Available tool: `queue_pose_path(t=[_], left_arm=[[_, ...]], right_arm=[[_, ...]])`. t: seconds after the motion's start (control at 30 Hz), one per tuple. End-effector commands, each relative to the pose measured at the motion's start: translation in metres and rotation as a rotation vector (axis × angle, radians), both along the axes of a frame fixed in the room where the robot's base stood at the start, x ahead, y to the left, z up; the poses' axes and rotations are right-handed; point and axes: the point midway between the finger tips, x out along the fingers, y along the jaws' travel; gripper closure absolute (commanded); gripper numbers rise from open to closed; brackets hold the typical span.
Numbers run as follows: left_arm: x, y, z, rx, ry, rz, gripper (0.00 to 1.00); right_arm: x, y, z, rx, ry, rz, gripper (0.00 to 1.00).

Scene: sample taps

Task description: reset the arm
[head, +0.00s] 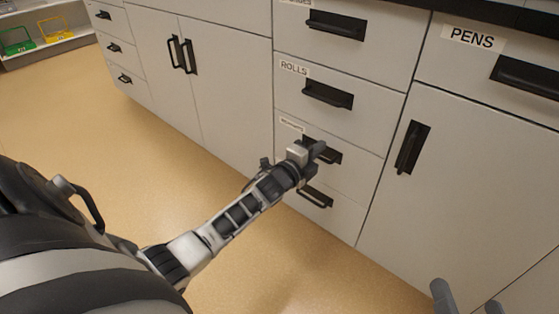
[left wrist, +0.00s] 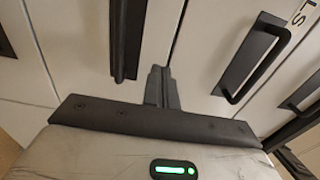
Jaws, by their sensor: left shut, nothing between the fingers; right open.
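My left arm reaches in from the left in the head view. My left gripper (head: 318,150) is shut and empty, in front of the third drawer down in the stack, overlapping its black handle (head: 334,157); whether it touches cannot be told. In the left wrist view the shut left fingers (left wrist: 160,88) point at the pale cabinet fronts, with a dark handle (left wrist: 250,58) to their right. My right gripper (head: 467,299) shows only as two grey fingertips, spread apart, at the bottom right edge of the head view.
The drawer stack includes a ROLLS drawer (head: 310,95). A PENS drawer (head: 490,60) is at upper right, above a cabinet door (head: 455,165). All fronts look closed. Tan floor (head: 130,130) lies open at left. A shelf with green (head: 15,42) and yellow baskets (head: 56,30) stands far left.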

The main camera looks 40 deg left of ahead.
Motion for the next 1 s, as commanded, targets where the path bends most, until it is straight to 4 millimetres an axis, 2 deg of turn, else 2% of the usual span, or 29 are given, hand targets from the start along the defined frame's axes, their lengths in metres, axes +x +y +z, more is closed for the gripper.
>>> queue_pose_path(t=[0.1,0.2,0.43,0.6,0.8,0.87,1.0], left_arm=[[-0.031,0.0,0.004,-0.002,0.003,-0.002,1.0],[-0.054,0.001,0.003,-0.001,0.003,-0.002,1.0],[-0.092,0.002,0.002,-0.002,0.0,-0.003,1.0],[-0.101,0.002,0.001,0.0,-0.001,-0.005,1.0],[-0.102,0.003,0.003,0.0,-0.003,-0.005,1.0],[-0.102,0.003,0.01,0.0,-0.003,-0.005,1.0],[-0.102,0.003,0.038,-0.001,-0.003,-0.005,1.0]], right_arm=[[-0.002,-0.003,-0.004,-0.072,0.025,-0.005,0.16],[-0.002,-0.005,-0.006,-0.113,0.029,-0.01,0.16],[-0.002,-0.009,-0.01,-0.178,0.034,-0.015,0.16],[-0.002,-0.01,-0.011,-0.194,0.035,-0.017,0.16],[-0.002,-0.011,-0.012,-0.199,0.039,-0.018,0.16],[-0.002,-0.011,-0.01,-0.209,0.051,-0.019,0.16],[-0.001,-0.017,-0.011,-0.263,0.117,-0.024,0.16]])
